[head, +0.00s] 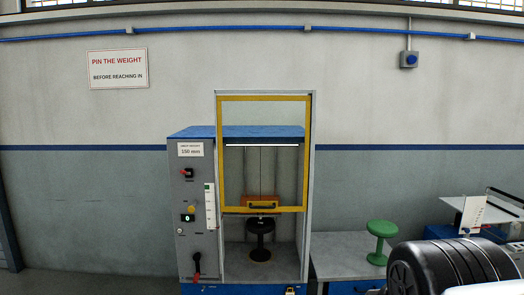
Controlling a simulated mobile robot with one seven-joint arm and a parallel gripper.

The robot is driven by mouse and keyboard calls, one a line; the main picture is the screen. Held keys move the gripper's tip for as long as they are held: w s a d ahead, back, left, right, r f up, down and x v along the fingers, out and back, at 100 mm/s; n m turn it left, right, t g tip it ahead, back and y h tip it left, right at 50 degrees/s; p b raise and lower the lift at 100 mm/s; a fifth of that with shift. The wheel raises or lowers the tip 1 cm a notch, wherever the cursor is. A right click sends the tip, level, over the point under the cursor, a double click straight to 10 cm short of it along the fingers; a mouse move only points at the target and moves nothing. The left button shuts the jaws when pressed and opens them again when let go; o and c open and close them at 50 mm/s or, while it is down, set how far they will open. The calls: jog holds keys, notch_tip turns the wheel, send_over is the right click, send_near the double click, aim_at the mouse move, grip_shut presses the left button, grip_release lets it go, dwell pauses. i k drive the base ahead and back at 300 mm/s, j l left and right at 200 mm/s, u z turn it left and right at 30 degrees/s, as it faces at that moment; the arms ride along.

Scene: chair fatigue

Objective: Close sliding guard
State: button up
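The sliding guard (222,160) is a clear panel in a yellow frame on the front of the test machine. It stands raised, with its lower edge about two thirds of the way down the frame. Below it the chamber is open. A dark handle (263,205) sits on its bottom bar. A black stool (261,243) stands inside the chamber, its seat just below the guard's lower edge. An orange block (247,200) shows through the panel behind the handle. My gripper is not in view.
A grey control panel (198,235) with knobs and a small display is left of the chamber. A green stool (379,242) stands on a bench (340,265) to the right. A black ribbed cylindrical part, probably mine, fills the lower right corner.

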aim_at(252, 205)
jog(key=i+j+z, duration=0.15)
jog(key=i, duration=0.45)
jog(key=i+j+z, duration=0.1)
jog(key=i+j, duration=0.3)
jog(key=i, duration=0.2)
jog(key=i+j+z, duration=0.15)
jog(key=i+j, duration=0.25)
jog(key=i, duration=0.2)
jog(key=i+j+z, duration=0.15)
jog(key=i+j, duration=0.25)
jog(key=i, duration=0.15)
